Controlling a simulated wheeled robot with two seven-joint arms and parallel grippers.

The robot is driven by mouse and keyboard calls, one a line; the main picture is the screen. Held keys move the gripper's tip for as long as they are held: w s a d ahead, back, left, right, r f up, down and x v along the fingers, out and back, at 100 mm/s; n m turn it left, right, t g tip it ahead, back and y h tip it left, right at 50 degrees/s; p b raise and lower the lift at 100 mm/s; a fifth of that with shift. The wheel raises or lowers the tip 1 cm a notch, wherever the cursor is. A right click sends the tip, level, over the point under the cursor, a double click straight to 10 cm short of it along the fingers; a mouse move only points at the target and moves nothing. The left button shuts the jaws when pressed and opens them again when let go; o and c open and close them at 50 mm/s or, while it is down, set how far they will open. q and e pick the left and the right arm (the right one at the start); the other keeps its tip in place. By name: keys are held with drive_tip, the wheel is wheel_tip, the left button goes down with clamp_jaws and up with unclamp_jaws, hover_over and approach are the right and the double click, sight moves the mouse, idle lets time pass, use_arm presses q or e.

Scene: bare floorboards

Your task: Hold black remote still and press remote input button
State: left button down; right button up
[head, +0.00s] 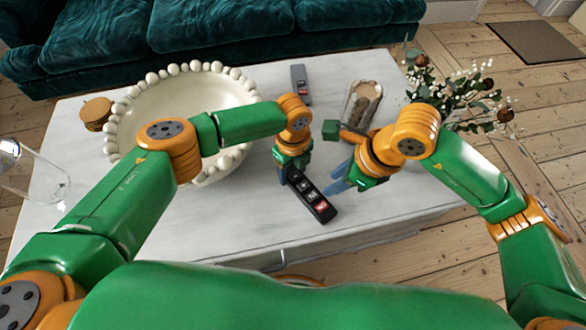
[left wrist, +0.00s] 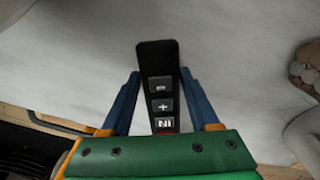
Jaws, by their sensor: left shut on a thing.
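The black remote (head: 313,197) lies near the front edge of the white table, with white-marked buttons and one red button. My left gripper (head: 287,172) is shut on its far end. In the left wrist view, the blue fingers of my left gripper (left wrist: 161,74) stand on either side of the black remote (left wrist: 156,58). Buttons marked minus, plus and IN show there, with a bit of red below, partly hidden by the gripper body. My right gripper (head: 341,186) hangs just right of the remote, its blue fingers pointing left and down; their gap is unclear.
The white table (head: 215,230) holds a large beaded bowl (head: 245,97), a grey remote (head: 300,80), an oblong tray (head: 348,103) and a flower vase at the right. A round wooden item (head: 96,112) sits at the left. A green sofa (head: 220,28) stands behind.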

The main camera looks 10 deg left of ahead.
clamp_jaws()
idle(1.4)
